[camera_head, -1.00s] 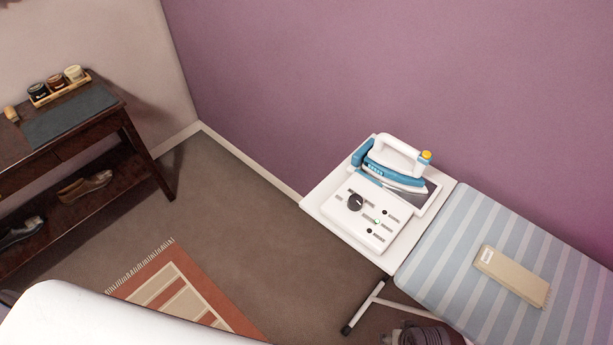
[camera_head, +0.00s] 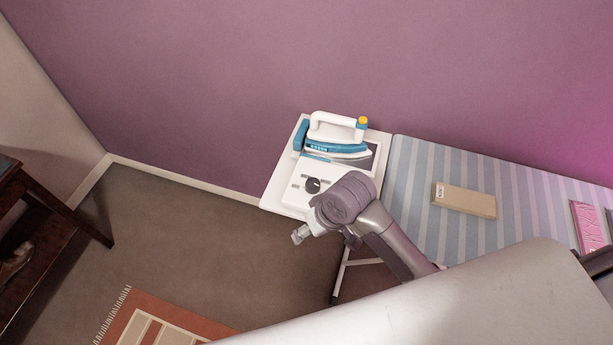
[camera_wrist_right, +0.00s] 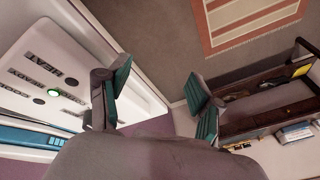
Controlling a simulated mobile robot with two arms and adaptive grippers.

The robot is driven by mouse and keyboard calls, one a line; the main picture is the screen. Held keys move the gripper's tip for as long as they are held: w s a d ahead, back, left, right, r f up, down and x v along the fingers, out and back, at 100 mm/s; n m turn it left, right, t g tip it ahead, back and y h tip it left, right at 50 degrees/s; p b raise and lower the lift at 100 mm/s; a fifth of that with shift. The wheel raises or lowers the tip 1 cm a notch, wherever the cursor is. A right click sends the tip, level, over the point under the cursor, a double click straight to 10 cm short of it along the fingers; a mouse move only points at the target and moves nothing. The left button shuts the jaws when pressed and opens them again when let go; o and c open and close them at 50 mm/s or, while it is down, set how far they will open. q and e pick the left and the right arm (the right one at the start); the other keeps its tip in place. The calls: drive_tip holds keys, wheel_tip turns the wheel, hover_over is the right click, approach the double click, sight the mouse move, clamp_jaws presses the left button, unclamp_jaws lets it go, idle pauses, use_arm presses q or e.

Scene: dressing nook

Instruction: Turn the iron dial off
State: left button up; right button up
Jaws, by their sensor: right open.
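The iron dial (camera_head: 313,185) is a black round knob on the white control panel (camera_head: 294,193) in front of the iron (camera_head: 335,140). The blue-and-white iron rests on its stand at the board's left end. My right gripper (camera_head: 305,234) hangs at the panel's front edge, apart from the dial, and my wrist hides the panel's right part. In the right wrist view my gripper (camera_wrist_right: 158,98) is open and empty. The panel (camera_wrist_right: 45,70) lies to its left there, with a lit green light (camera_wrist_right: 54,93) and black buttons; the dial does not show. My left gripper is not in view.
The striped ironing board (camera_head: 415,185) extends right, with a beige box (camera_head: 463,200) and a pink item (camera_head: 588,226) on it. A purple wall stands close behind. A dark wooden table (camera_head: 35,205) is at far left. The floor between is clear except for a rug (camera_head: 160,325).

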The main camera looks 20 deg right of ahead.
drive_tip(key=w+r+g, duration=0.1)
drive_tip(key=w+r, duration=0.5)
wheel_tip(320, 180, up, 9)
drive_tip(key=m+g+h, duration=0.1)
drive_tip(key=m+h, duration=0.1)
drive_tip(key=h, duration=0.1)
hover_over(313, 183)
wheel_tip(313, 183, down, 14)
drive_tip(key=p, duration=0.2)
drive_tip(key=shift+r+p, duration=0.1)
drive_tip(key=shift+p, duration=0.2)
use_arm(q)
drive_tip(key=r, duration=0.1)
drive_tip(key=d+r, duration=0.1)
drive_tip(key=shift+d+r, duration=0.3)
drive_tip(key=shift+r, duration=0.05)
use_arm(e)
drive_tip(key=c, duration=1.1)
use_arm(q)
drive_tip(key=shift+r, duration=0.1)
use_arm(e)
drive_tip(key=shift+c, duration=0.2)
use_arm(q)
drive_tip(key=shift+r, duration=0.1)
use_arm(e)
drive_tip(key=shift+r+n, duration=0.1)
drive_tip(key=shift+n, duration=0.2)
